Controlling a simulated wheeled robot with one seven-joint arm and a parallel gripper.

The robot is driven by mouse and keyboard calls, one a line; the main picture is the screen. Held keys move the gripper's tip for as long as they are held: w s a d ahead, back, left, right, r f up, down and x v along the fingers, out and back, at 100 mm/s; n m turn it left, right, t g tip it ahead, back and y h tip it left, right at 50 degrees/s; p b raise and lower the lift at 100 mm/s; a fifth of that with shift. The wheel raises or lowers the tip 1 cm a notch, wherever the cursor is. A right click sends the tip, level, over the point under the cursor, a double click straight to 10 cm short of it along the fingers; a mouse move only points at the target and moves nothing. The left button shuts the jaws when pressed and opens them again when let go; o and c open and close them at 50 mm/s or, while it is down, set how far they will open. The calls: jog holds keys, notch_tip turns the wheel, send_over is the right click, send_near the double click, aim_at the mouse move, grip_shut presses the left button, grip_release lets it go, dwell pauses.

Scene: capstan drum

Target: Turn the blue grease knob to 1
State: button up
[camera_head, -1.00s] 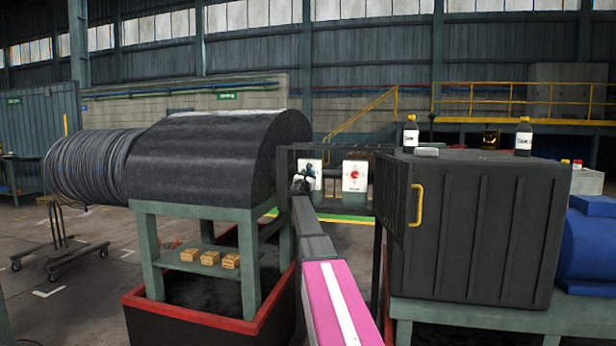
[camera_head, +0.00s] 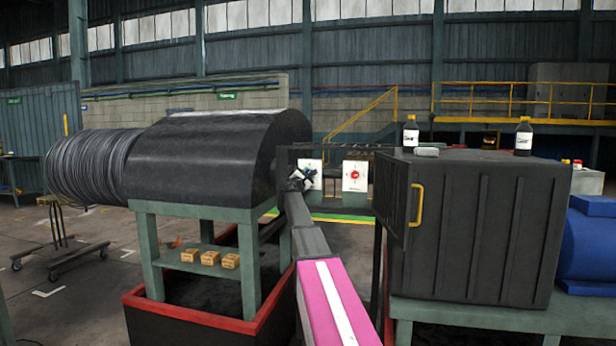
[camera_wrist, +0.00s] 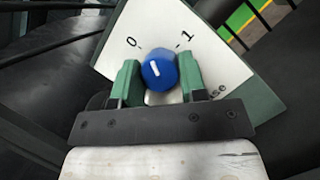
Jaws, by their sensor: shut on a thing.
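The blue grease knob (camera_wrist: 160,73) sits on a white plate (camera_wrist: 217,68) printed with 0 and 1. Its white pointer line aims up and slightly left in the wrist view, between the 0 and the 1. My gripper (camera_wrist: 158,80) has its two green fingers shut on the knob, one on each side. The plate looks rotated in the wrist view. In the head view, my gripper (camera_head: 302,180) is at the left white plate (camera_head: 313,166) and hides the knob there.
A second white plate with a red knob (camera_head: 355,175) stands just right. The dark drum cover (camera_head: 215,155) is close on the left, and a dark cabinet (camera_head: 480,230) with a yellow handle (camera_head: 416,205) is on the right. My arm passes through the gap between them.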

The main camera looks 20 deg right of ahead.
jog(key=m+g, duration=0.1)
jog(key=m, duration=0.2)
jog(key=m+g, duration=0.1)
jog(key=m, duration=0.2)
jog(key=shift+w+a+r+m+g, duration=0.1)
jog(key=shift+m+g, duration=0.3)
jog(key=m, duration=0.3)
jog(key=m+g+y, duration=0.1)
jog(key=m, duration=0.1)
jog(key=shift+m+g, duration=0.3)
jog(key=shift+m, duration=0.1)
jog(key=o, duration=0.9)
jog(key=v, duration=1)
jog(key=shift+s+a+r, duration=0.2)
jog(key=shift+s+a, duration=0.1)
